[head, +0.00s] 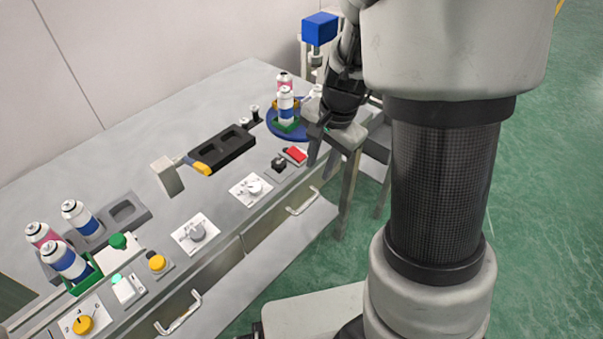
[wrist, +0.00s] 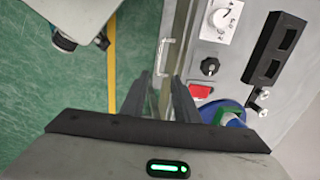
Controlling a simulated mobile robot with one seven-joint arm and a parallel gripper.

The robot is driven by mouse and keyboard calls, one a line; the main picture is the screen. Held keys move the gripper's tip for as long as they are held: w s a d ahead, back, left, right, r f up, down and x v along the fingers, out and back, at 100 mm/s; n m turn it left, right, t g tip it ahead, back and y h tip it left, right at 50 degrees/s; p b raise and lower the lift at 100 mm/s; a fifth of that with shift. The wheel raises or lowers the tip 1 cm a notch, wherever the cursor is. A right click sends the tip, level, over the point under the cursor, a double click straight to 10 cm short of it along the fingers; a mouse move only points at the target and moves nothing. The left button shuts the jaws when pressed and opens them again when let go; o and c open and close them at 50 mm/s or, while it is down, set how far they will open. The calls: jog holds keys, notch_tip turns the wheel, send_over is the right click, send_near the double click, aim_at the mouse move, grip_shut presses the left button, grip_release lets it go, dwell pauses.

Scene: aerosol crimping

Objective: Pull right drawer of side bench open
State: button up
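The side bench (head: 130,155) runs along the wall, with a flat grey top and control panels on its sloped front strip. Its right drawer has a pale bar handle (head: 302,202), which also shows in the wrist view (wrist: 163,55) just beyond my fingertips. The right drawer looks shut. My gripper (head: 319,170) is above and behind this handle in the head view, near the bench's right end. In the wrist view my gripper (wrist: 160,88) has its two fingers apart and nothing between them. The handle is not touched.
The left drawer's handle (head: 178,313) is nearer the camera. Spray cans (head: 66,260) stand at the left; more cans (head: 286,104) stand on a blue round table (head: 275,125) near my arm. A black tray (head: 222,150) lies mid-bench. Green floor (wrist: 50,110) is clear before the drawers.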

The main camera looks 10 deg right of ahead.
aim_at(309, 204)
jog(key=f+b, duration=0.2)
jog(key=f, duration=0.3)
jog(key=w+a+f+b, duration=0.1)
jog(key=f+b, duration=0.1)
jog(key=f, duration=0.3)
jog(key=w+f+b, duration=0.1)
jog(key=f+b, duration=0.1)
jog(key=f, duration=0.3)
jog(key=shift+w+a+f, duration=0.1)
jog(key=shift+a+f, duration=0.15)
jog(key=shift+a, duration=0.05)
grip_shut()
